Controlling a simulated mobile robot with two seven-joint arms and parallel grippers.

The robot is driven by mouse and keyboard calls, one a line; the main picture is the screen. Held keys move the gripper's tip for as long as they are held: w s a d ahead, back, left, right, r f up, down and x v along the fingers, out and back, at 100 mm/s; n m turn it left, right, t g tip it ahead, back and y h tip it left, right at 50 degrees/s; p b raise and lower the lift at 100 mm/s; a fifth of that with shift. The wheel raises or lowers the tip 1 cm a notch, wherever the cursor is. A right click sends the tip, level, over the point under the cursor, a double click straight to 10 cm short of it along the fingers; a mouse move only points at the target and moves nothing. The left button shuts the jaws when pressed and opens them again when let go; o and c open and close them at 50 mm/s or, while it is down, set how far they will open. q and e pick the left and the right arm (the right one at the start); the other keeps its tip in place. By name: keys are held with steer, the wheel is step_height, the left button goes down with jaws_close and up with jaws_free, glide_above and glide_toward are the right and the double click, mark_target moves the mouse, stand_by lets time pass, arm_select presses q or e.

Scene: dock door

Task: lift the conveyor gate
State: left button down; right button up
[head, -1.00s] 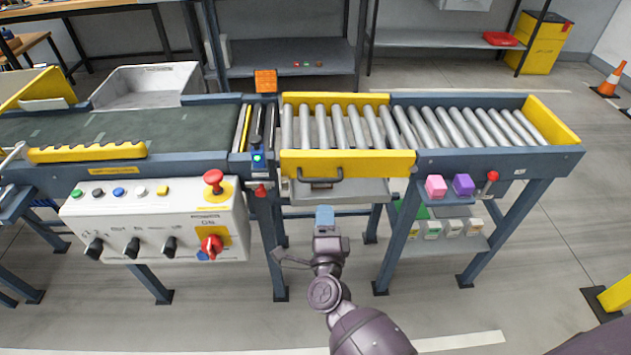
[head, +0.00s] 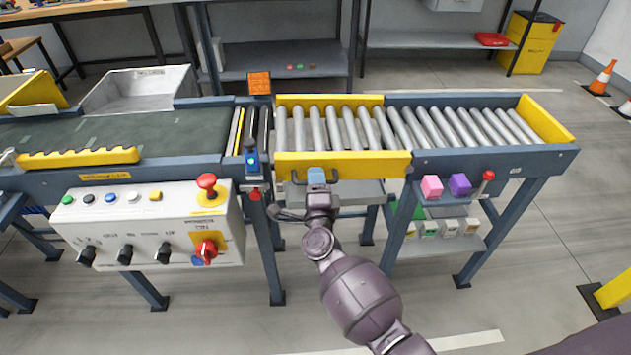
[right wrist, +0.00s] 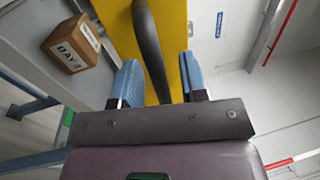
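The conveyor gate (head: 370,164) is a yellow panel with a dark bar handle (head: 296,178), at the front of the roller section in the head view. It hangs level beside the fixed rollers. My right gripper (head: 316,176) is at the handle and hides part of it. In the right wrist view the blue fingers of the right gripper (right wrist: 162,80) are apart, with the dark handle (right wrist: 147,40) running between them and gaps showing on either side. The yellow gate (right wrist: 176,20) is just beyond. My left gripper is not in view.
A control box (head: 150,225) with a red stop button stands left of the gate. Pink (head: 432,187) and purple (head: 460,184) blocks sit on a shelf at right. A cardboard box (right wrist: 72,44) shows in the wrist view. The floor in front is mostly open.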

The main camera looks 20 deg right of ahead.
steer(key=shift+c, duration=0.2)
jaws_close()
steer(key=shift+r, duration=0.1)
